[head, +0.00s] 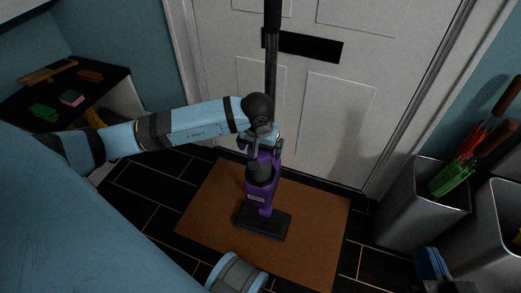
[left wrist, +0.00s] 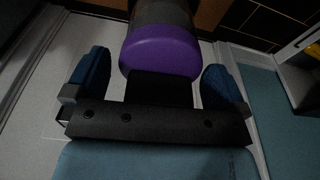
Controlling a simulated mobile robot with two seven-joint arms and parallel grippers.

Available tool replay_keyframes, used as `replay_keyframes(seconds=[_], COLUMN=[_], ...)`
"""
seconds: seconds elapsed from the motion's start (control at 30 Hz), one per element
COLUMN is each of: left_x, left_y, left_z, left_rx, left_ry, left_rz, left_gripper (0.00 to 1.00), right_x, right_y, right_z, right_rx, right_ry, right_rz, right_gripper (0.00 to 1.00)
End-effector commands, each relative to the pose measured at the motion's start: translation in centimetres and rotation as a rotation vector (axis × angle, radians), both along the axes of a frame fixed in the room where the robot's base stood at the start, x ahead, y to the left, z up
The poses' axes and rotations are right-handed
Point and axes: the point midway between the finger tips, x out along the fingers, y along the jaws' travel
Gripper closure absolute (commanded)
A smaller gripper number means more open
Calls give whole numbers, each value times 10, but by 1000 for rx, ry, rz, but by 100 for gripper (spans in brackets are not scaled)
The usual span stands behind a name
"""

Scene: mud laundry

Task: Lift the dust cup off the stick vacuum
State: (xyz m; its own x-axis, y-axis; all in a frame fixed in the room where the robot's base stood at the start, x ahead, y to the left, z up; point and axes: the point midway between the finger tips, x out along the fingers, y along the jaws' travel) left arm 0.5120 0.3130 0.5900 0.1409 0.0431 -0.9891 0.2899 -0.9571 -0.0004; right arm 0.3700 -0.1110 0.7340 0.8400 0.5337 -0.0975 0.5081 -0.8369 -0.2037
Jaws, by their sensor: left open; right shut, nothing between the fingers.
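The stick vacuum stands upright, with a purple body (head: 265,200), a flat black floor head (head: 263,222) and a long dark tube (head: 271,70). Its dust cup (head: 260,173) appears as a dark grey cylinder at the front of the body. In the left wrist view, a purple round end (left wrist: 160,52) with a dark cylinder beyond it lies between my fingers. My left gripper (head: 263,146) is open above the cup, partly hiding its top; its blue fingers (left wrist: 153,82) are on either side, apart from the purple end. My right gripper (head: 430,265) is shut and empty at lower right.
The vacuum stands on a brown mat (head: 310,225) before a white door (head: 340,110). Grey bins (head: 405,205) with tools stand at the right. A dark-topped counter (head: 105,85) with brushes and sponges is at the left. Dark floor tiles surround the mat.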

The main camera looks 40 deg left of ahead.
Motion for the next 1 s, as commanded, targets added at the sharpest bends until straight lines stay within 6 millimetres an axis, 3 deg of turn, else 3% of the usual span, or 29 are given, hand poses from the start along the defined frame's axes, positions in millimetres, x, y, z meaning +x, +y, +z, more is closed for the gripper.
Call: replay_keyframes(seconds=[0.1, 0.33, 0.6, 1.0], left_x=[2, 2, 2, 2], left_y=[0, 0, 1, 1], left_z=[-9, -8, -8, 2], left_rx=[0, 1, 1, 0], left_ry=[-1, -2, -2, -3], left_rz=[1, 0, 0, 1], left_gripper=[0, 0, 62, 62], right_x=[0, 0, 0, 1], right_y=[0, 0, 0, 0], right_z=[-5, -4, -4, 1], right_rx=[-9, -10, -10, -8], right_ry=[10, 11, 11, 5], right_rz=[5, 6, 5, 3], right_gripper=[100, 100, 100, 100])
